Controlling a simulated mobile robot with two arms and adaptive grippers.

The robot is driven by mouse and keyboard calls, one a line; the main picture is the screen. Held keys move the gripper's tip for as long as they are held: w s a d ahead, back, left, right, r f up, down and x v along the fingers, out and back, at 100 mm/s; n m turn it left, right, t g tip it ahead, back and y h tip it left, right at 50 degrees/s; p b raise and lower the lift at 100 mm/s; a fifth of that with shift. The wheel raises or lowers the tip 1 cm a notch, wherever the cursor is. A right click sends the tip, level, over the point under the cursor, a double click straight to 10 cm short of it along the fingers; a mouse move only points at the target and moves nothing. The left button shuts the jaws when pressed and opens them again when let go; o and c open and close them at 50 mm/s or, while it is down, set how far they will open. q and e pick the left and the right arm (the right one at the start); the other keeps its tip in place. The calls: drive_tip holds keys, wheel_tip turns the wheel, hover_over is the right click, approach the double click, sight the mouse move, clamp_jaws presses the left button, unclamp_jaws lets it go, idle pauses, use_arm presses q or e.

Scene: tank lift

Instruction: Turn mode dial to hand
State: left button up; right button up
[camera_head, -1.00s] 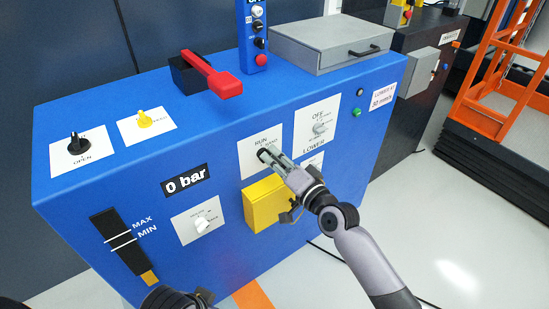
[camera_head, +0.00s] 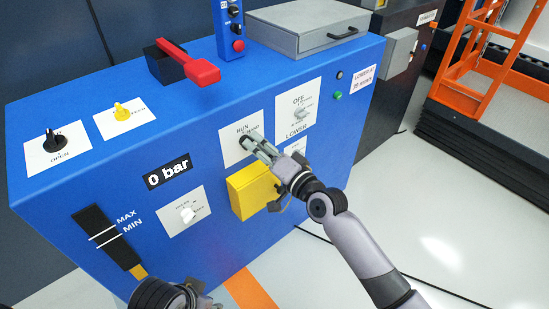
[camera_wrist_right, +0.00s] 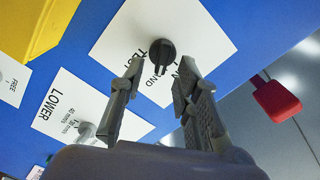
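The mode dial (camera_wrist_right: 162,50) is a black knob on a white plate (camera_wrist_right: 205,30) lettered TEST and HAND in the right wrist view. Its narrow part points down at the HAND word, whose first letter is hidden. Contact cannot be told. It also shows in the head view (camera_head: 254,143). My left arm's end (camera_head: 175,296) is at the bottom edge, its fingers unclear.
A yellow box (camera_head: 250,192) sticks out of the blue cabinet (camera_head: 120,180) just below the plate. The LOWER dial plate (camera_head: 312,91) is to its right. A red lever (camera_head: 200,70) and a grey case (camera_head: 300,35) are on the cabinet top.

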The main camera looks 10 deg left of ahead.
drive_tip(key=v, duration=1.1)
